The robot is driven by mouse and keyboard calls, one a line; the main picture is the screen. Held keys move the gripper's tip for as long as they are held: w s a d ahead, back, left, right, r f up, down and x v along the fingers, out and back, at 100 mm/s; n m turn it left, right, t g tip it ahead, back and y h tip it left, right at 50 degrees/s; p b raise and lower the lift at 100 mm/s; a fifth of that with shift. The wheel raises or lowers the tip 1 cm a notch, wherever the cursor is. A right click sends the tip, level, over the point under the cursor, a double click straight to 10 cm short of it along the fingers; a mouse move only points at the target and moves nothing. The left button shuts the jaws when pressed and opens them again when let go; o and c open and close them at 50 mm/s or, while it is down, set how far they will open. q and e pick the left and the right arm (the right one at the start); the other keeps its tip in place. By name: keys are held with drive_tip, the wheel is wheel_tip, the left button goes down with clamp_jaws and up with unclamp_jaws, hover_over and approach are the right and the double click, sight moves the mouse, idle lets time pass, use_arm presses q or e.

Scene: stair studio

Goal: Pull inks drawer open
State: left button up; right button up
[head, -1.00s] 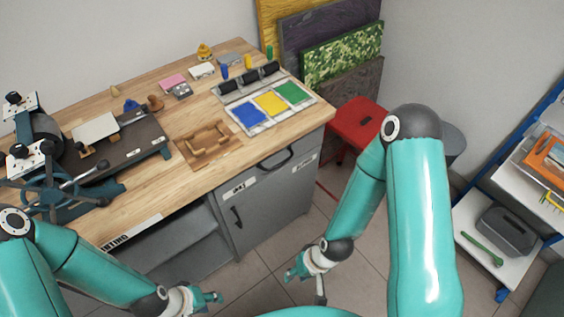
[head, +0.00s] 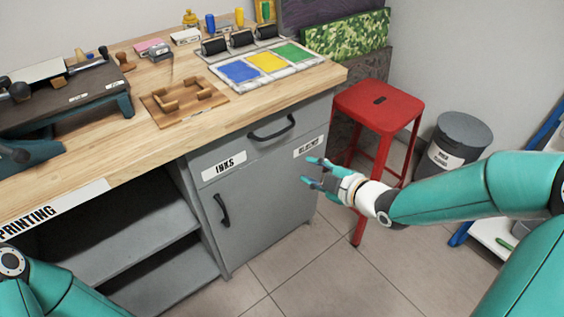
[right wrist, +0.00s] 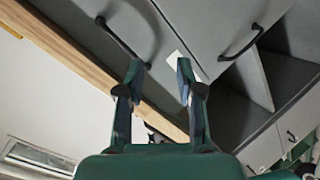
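The inks drawer (head: 238,148) is a grey front under the wooden tabletop, with an "INKS" label (head: 224,167). It looks shut. Its black bow handle (head: 271,130) is empty; it also shows in the right wrist view (right wrist: 125,41), beyond the fingers and to the left. My right gripper (head: 309,172) is right of and below the handle, in front of the cabinet and apart from the handle. In the right wrist view its two fingers (right wrist: 158,75) are spread with nothing between them. My left arm (head: 60,292) shows at the lower left; its gripper is out of view.
Below the drawer is a cabinet door with its own black handle (head: 222,210). A red stool (head: 378,104) and a grey bin (head: 458,140) stand to the right. Open shelves (head: 125,245) are left of the cabinet. The floor before the door is clear.

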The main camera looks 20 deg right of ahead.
sight(280, 133)
use_arm(q)
wheel_tip(280, 133, down, 12)
drive_tip(key=b, duration=0.8)
drive_tip(key=shift+r+b, duration=0.15)
drive_tip(key=shift+b, duration=0.25)
use_arm(e)
drive_tip(key=w+a+n+t, duration=0.1)
drive_tip(key=w+n, duration=0.1)
drive_tip(key=w, duration=0.2)
drive_tip(key=w+a+n+t, duration=0.1)
drive_tip(key=w+n, duration=0.2)
drive_tip(key=w, duration=0.2)
drive_tip(key=w+a+r+n+y, duration=0.1)
drive_tip(key=w+n, duration=0.1)
drive_tip(key=w, duration=0.3)
drive_tip(key=shift+w+a+t, duration=0.2)
drive_tip(key=shift+a+t, duration=0.2)
clamp_jaws()
